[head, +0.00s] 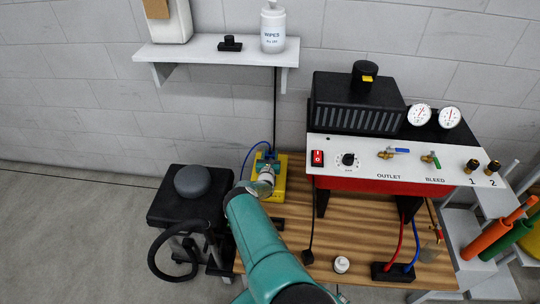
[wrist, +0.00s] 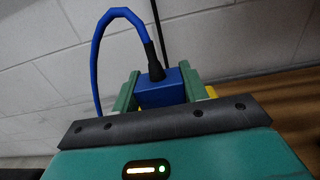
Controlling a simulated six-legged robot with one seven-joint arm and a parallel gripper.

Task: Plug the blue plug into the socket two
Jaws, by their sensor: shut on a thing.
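The blue plug (wrist: 162,90) shows in the wrist view, with a black collar and a blue cable rising from its top. My gripper (wrist: 160,92) is shut on it, one green finger on each side. In the head view my gripper (head: 267,171) is over a yellow block (head: 283,187) on the wooden bench; the plug is too small there to make out clearly. Whether the plug still touches the block cannot be told. Socket two (head: 492,167), black and brass, is on the white panel at the right, above the "2". A like socket one (head: 472,166) is beside it.
A black block (head: 396,272) with red and blue leads and a small white item (head: 341,264) stand on the bench (head: 340,228). A black stool (head: 188,205) stands left; a shelf (head: 215,53) hangs above.

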